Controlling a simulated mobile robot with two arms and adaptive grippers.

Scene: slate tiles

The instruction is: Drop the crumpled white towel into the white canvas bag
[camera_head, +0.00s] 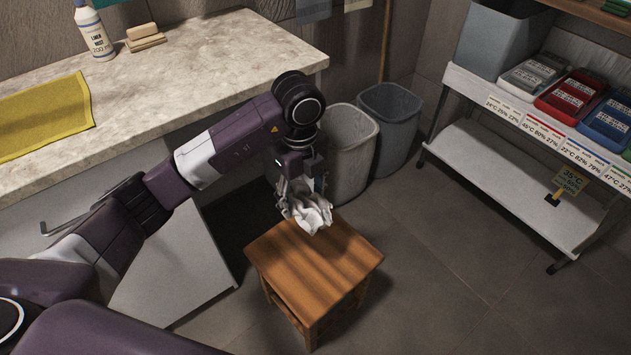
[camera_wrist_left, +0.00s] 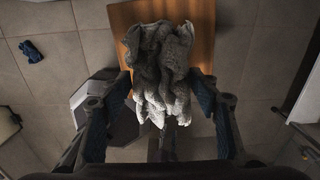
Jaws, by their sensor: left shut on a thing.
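My left gripper (camera_head: 302,182) is shut on the crumpled white towel (camera_head: 311,212), which bunches below its fingers. The towel overlaps the back corner of the wooden stool (camera_head: 318,258); I cannot tell if it touches the top. In the left wrist view the towel (camera_wrist_left: 160,62) hangs between the two fingers, with the stool top (camera_wrist_left: 203,45) behind it. The pale, open-topped container that looks like the white canvas bag (camera_head: 349,158) stands on the floor behind and to the right of the gripper. Its near left part is hidden by my arm. My right gripper is not in view.
A grey bin (camera_head: 390,130) stands right of the bag. A marble counter (camera_head: 190,75) with a yellow cloth (camera_head: 40,115) and a bottle (camera_head: 95,32) fills the left. A white shelf rack (camera_head: 520,175) is at right. The floor between stool and rack is clear.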

